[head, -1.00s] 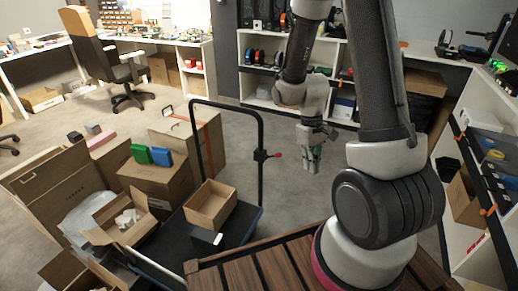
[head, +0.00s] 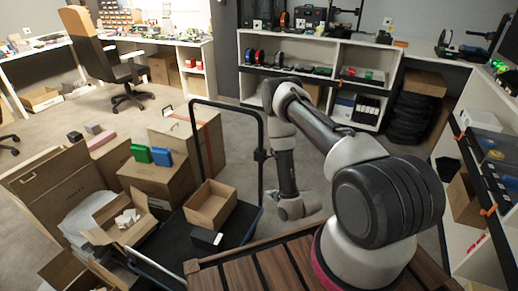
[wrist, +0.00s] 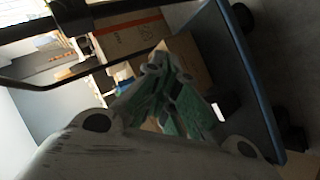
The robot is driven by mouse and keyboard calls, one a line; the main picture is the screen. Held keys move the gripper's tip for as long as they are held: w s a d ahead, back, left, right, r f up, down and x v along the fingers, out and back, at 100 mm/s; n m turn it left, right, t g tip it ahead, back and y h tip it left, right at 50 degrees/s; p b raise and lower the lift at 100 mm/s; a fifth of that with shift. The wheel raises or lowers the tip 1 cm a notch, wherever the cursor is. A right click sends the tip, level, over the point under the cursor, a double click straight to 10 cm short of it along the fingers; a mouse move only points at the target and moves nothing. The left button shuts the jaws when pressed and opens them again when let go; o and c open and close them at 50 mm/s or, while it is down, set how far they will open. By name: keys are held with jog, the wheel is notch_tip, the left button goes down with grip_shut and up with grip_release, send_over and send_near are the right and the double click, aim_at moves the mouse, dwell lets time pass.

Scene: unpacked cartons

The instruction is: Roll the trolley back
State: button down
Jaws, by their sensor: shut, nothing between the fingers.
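The trolley has a dark flat deck (head: 236,226) and a tall black hoop handle (head: 196,140) in the head view. An open cardboard box (head: 210,206) and a small black box stand on the deck. In the wrist view the deck's blue edge (wrist: 243,75) runs down the right, and the dark handle bar (wrist: 60,80) crosses the upper left. My gripper (wrist: 160,70) is shut and empty, its green-padded fingers pointing towards the trolley. In the head view my wrist hangs low, right of the handle; the fingers are hidden there. Contact with the handle cannot be told.
Cartons (head: 155,182) with green and blue boxes crowd the trolley's left. A large carton (head: 212,150) stands behind the handle. A white shelf (head: 480,225) is at right, and an office chair (head: 125,72) is further back. Grey floor (head: 320,160) is open beyond my arm.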

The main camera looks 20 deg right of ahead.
jog(key=w+r+n+t, duration=0.5)
jog(key=r+t, duration=0.1)
jog(key=r, duration=0.6)
jog(key=shift+r+t+y, duration=0.3)
jog(key=shift+r, duration=0.05)
jog(key=shift+w, duration=0.2)
send_near(259, 147)
jog(key=w+a+r, duration=0.3)
jog(key=a, duration=0.2)
jog(key=shift+w+d+f, duration=0.1)
jog(key=shift+w+d, duration=0.35)
jog(key=shift+w, duration=0.35)
jog(key=shift+w+d+f, duration=0.1)
jog(key=shift+w+d, duration=0.3)
jog(key=shift+w, duration=0.35)
